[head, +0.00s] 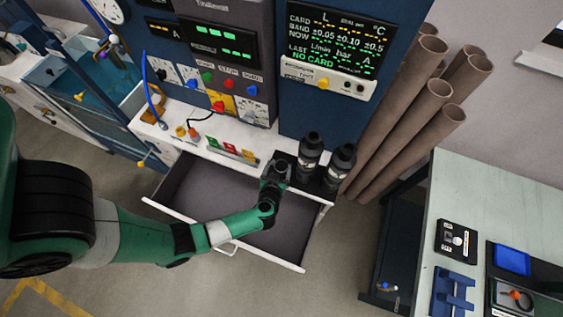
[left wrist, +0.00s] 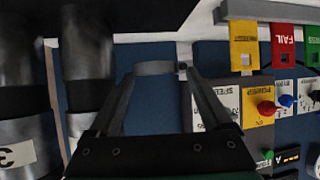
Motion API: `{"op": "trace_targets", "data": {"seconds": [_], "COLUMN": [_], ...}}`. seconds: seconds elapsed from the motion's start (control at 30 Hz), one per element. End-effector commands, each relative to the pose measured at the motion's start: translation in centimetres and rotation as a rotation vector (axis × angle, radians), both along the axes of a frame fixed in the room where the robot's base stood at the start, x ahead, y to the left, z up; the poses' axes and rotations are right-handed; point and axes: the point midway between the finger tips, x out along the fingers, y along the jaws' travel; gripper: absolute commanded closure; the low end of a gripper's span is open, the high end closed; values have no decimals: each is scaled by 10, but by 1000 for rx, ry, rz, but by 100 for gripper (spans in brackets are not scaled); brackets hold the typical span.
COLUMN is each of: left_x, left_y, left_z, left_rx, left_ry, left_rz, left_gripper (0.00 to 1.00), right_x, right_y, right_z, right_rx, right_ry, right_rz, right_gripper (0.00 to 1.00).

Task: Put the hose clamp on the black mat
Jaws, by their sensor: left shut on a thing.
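My left gripper (head: 276,168) is over the front edge of the white bench, beside two dark cylinders. In the left wrist view its fingers (left wrist: 157,75) are shut on the hose clamp, a thin pale metal band (left wrist: 153,68) with a small dark screw housing at its right end. The clamp cannot be made out in the head view. The black mat (head: 316,187) lies on the bench ledge under the cylinders, partly hidden by them and by my gripper. My right gripper is not in view.
Two dark cylinders (head: 310,157) stand close to the right of my left gripper. An open, empty drawer (head: 210,190) juts out below. Coloured tags (head: 231,149) stand on the ledge to the left. Brown tubes (head: 415,125) lean at the right.

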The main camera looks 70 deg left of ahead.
Motion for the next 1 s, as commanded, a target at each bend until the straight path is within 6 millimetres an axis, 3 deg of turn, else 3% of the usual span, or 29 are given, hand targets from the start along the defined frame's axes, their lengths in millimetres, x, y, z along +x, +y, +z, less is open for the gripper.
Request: {"op": "trace_targets", "data": {"seconds": [0.03, 0.1, 0.43, 0.63, 1.0], "left_x": [3, 8, 15, 17, 17], "left_y": [9, 16, 28, 32, 32], "left_z": [-20, -30, -42, -78, -79], "left_rx": [1, 1, 1, 1, 0], "left_ry": [1, 1, 1, 1, 2], "left_rz": [5, 3, 0, -2, -2], "left_gripper": [69, 69, 69, 69, 69], "right_x": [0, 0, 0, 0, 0], "right_y": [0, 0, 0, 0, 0], "right_z": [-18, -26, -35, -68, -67], "right_rx": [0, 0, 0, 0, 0], "right_ry": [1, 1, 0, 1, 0], "right_rz": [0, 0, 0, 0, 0], "right_gripper": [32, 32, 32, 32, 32]}}
